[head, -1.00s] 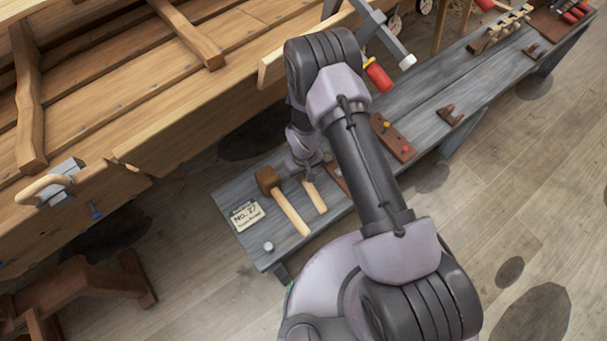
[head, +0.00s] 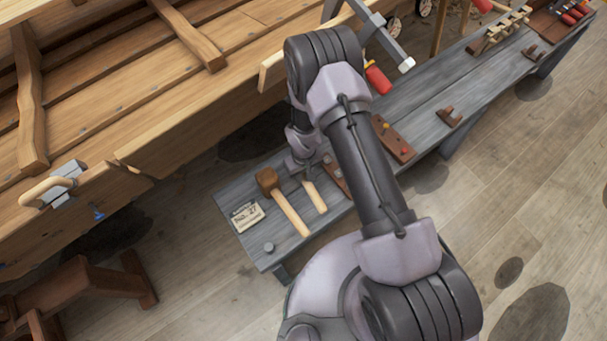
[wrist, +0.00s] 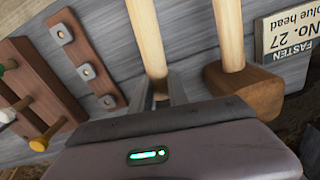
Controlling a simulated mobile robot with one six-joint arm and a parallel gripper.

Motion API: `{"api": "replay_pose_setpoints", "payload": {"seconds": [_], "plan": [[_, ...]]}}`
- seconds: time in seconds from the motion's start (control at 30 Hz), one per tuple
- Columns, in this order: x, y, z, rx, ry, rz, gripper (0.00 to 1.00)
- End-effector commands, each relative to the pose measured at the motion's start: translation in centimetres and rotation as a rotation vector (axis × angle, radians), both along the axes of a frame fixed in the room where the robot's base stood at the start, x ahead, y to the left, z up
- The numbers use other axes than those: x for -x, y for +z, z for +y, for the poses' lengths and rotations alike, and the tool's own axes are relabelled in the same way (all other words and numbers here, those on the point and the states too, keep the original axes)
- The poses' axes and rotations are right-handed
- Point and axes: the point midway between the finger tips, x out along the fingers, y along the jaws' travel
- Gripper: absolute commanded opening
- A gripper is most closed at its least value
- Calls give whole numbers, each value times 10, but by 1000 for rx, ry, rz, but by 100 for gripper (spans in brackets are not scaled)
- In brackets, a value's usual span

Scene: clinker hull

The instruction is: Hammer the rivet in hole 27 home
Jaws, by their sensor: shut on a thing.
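The grey bench bears a card reading "FASTEN No. 27 blue head" (head: 247,215). A brown-headed mallet (head: 290,213) lies beside it. Next to the mallet is a second tool with a pale wooden handle (head: 315,197); it also shows in the wrist view (wrist: 147,40). My gripper (wrist: 160,95) is shut on this second tool, low at the bench. The tool's head is hidden by my fingers and wrist. A blue-headed piece (head: 98,214) shows at the hull's lower edge, at left; I cannot tell whether it is the rivet in hole 27.
The planked wooden hull (head: 160,110) fills the upper left. A grey block with a wooden handle (head: 65,178) is at its edge. On the bench are a brown strip with metal squares (wrist: 87,72), a board with coloured pegs (head: 393,140) and a red bottle (head: 377,78).

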Motion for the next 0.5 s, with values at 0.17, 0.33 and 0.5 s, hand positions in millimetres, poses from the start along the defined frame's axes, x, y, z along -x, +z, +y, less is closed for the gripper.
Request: {"api": "replay_pose_setpoints", "payload": {"seconds": [0.17,0.33,0.5], "plan": [[-1,4,0,0,0,-1,0],[-1,29,0,-1,0,-2,0],[-1,57,0,-1,0,-2,0]]}}
